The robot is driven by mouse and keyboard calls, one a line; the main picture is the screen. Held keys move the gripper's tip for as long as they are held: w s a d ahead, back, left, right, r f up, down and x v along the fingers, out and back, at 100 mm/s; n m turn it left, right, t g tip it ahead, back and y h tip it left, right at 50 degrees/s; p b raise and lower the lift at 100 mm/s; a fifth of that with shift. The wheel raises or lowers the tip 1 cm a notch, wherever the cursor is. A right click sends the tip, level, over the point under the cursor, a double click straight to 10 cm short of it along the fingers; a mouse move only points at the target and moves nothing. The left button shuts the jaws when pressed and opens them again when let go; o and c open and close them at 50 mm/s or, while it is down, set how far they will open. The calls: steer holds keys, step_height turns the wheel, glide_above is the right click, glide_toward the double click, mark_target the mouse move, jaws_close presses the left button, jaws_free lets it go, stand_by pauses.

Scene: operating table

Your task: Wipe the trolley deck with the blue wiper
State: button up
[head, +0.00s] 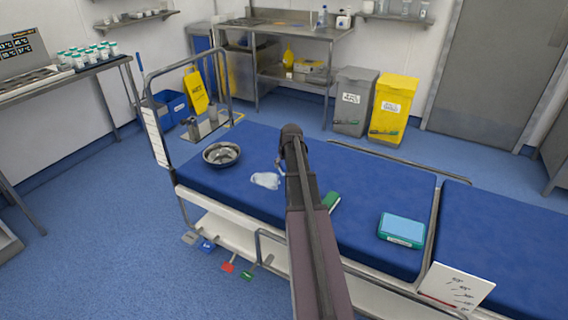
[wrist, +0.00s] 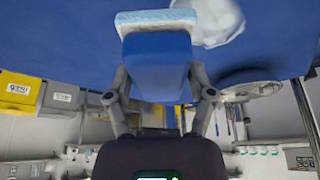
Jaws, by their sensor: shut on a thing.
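The blue wiper (wrist: 158,62) has a blue block handle and a pale blue pad; my gripper (wrist: 162,92) is shut on its handle. The pad is close to the blue trolley deck (wrist: 60,35); I cannot tell whether it touches. A whitish translucent patch (wrist: 222,22) lies just beside the pad. In the head view, the patch (head: 266,181) lies on the deck (head: 375,185), just left of my arm. My gripper and the wiper are mostly hidden behind the arm there.
A steel bowl (head: 221,154) stands on the deck left of the patch. A green item (head: 331,202) lies right of my arm, and a teal box (head: 402,230) with a pale blue top sits farther right. Metal rails (head: 398,157) edge the trolley.

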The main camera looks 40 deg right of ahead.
mark_target(283, 181)
steer(key=shift+f+b, duration=2.65)
steer(key=shift+f, duration=0.15)
steer(key=shift+f+b, duration=1)
steer(key=shift+w, duration=0.15)
steer(key=shift+w+a+r, duration=0.1)
steer(key=shift+w+a, duration=0.25)
steer(key=shift+w, duration=0.45)
steer(key=shift+w+a, duration=0.35)
steer(key=shift+w, duration=0.4)
steer(key=shift+w+a, duration=0.35)
steer(key=shift+w, duration=0.5)
steer(key=shift+w+a, duration=0.35)
steer(key=shift+w, duration=0.45)
steer(key=shift+w+a, duration=0.35)
steer(key=shift+w, duration=0.5)
steer(key=shift+w+a, duration=0.35)
steer(key=shift+w, duration=0.5)
